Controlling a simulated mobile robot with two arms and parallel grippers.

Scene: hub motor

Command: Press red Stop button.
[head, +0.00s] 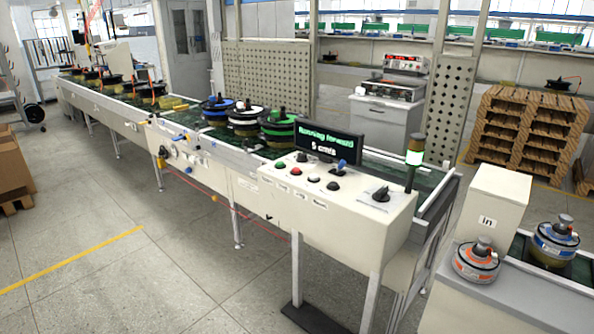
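The red button (297,173) is on the top of the white control box (345,215) at the near end of the conveyor line. Small labels run along the box front, too small to read surely. A black display (328,144) behind the buttons shows green text, "Running forward" and "5 cm/s". Neither of my grippers is in the head view, and nothing touches the red button.
Hub motors with blue, white and green rings (278,128) stand on the conveyor behind the box. A second bench (500,300) carries more motors. The floor at front left is clear.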

